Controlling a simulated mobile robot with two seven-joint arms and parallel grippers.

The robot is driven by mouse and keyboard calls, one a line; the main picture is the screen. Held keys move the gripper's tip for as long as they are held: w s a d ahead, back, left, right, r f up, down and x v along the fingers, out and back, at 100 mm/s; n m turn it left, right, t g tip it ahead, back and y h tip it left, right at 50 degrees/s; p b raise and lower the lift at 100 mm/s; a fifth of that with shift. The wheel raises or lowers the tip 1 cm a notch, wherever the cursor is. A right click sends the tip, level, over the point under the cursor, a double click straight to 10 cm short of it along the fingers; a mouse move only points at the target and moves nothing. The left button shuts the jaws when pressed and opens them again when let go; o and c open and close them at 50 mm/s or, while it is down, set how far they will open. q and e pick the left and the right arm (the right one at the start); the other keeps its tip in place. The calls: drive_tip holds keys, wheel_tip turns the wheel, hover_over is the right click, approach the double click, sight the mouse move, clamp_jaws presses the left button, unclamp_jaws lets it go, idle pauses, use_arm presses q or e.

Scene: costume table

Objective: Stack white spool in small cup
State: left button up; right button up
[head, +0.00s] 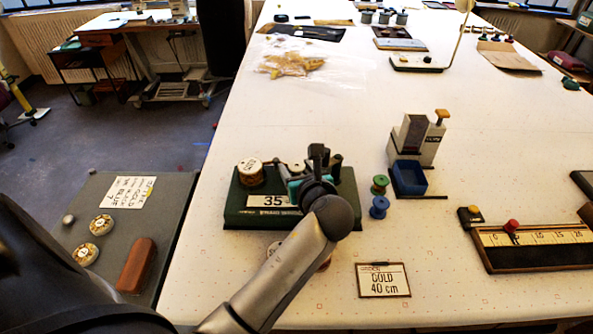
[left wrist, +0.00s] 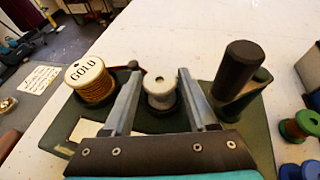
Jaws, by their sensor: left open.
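The white spool (left wrist: 160,94) stands on the green stand (head: 240,216), between the two fingers of my left gripper (left wrist: 160,76) in the left wrist view. The fingers are apart, with a gap to the spool on each side. In the head view the left gripper (head: 310,168) is over the stand, and the spool's pale top (head: 296,164) shows just behind it. The gripper hides much of the stand's middle. I cannot make out a small cup for certain. My right gripper is in neither view.
A gold thread spool (head: 250,174) stands at the stand's left end, and a black cylinder (left wrist: 243,72) at its right. Green (head: 380,184) and blue (head: 379,207) spools stand beside a blue open box (head: 411,179). A "GOLD 40 cm" card (head: 383,281) lies in front.

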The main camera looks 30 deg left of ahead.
use_arm(q)
drive_tip(key=p+v, duration=0.2)
drive_tip(key=v, duration=0.9)
drive_tip(key=shift+s+d, duration=0.25)
drive_tip(key=shift+r, duration=0.15)
